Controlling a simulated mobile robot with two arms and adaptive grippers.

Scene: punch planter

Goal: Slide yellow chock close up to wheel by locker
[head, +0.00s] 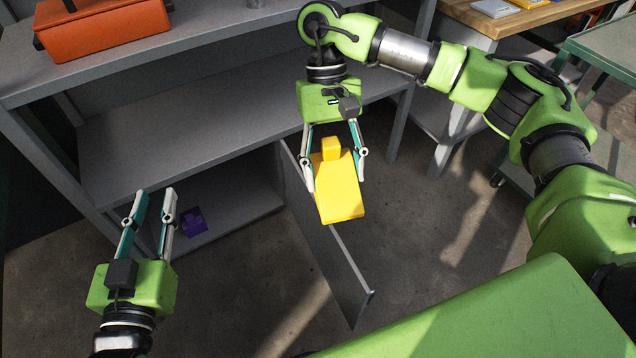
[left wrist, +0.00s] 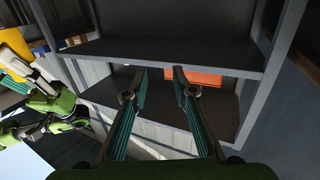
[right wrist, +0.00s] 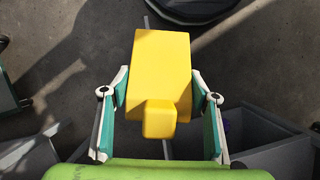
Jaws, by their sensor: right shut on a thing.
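The yellow chock (head: 340,190) is held in the air by my right gripper (head: 335,186), whose fingers press its two sides. In the right wrist view the chock (right wrist: 160,75) sits between the fingers (right wrist: 160,90), its small raised block towards the palm. My left gripper (head: 156,191) is open and empty, in front of the low compartment at left; its parted fingers (left wrist: 162,75) also show in the left wrist view. A grey open door panel (head: 345,265) stands below and behind the chock. I cannot make out the task's wheel with certainty.
A grey shelf unit (head: 190,130) fills the back, with an orange toolbox (head: 105,35) on top. A purple object (head: 194,222) lies in its low compartment. A green cart (head: 605,45) and a wooden-topped bench (head: 510,18) stand right. Floor right of the panel is clear.

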